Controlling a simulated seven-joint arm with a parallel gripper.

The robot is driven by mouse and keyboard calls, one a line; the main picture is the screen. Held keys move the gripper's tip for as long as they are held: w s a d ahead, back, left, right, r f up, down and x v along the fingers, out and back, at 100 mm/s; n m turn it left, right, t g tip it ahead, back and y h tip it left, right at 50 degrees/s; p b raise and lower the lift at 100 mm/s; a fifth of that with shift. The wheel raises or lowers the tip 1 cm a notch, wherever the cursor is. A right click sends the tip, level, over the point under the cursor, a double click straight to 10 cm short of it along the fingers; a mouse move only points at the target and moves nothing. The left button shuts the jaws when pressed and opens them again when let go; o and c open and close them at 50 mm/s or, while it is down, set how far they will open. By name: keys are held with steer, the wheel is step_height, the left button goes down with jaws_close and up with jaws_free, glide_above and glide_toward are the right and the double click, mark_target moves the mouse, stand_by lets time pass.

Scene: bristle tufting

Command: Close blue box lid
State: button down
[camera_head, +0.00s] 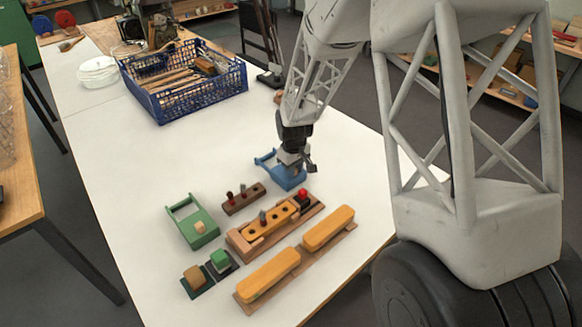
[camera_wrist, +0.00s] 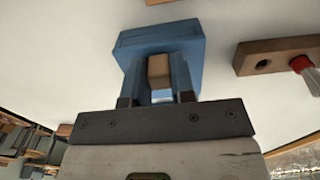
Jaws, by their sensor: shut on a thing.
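The blue box (camera_head: 287,178) stands on the white table, beyond the wooden blocks. Its left end shows as an open frame in the head view, much like that of the green box. My gripper (camera_head: 293,164) is over its right part, pointing down and hiding some of it. In the wrist view the blue lid surface (camera_wrist: 160,40) lies ahead of my gripper (camera_wrist: 158,88). A small wooden knob (camera_wrist: 159,69) sits between the fingers, and my gripper is shut on it. How far the lid covers the box cannot be told.
A green box (camera_head: 190,226) with a wooden knob stands at left. A dark peg strip (camera_head: 236,203), a wooden peg board (camera_head: 240,243) and yellow-orange brush blocks (camera_head: 268,276) lie in front. A blue crate (camera_head: 165,108) stands at the back. The table's middle left is clear.

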steer(key=shift+s+d, duration=0.1)
steer(key=shift+s, duration=0.05)
steer(key=c, duration=1)
jaws_free()
steer(key=shift+o, duration=0.2)
steer(key=shift+r, duration=3.85)
steer(key=shift+r, duration=0.1)
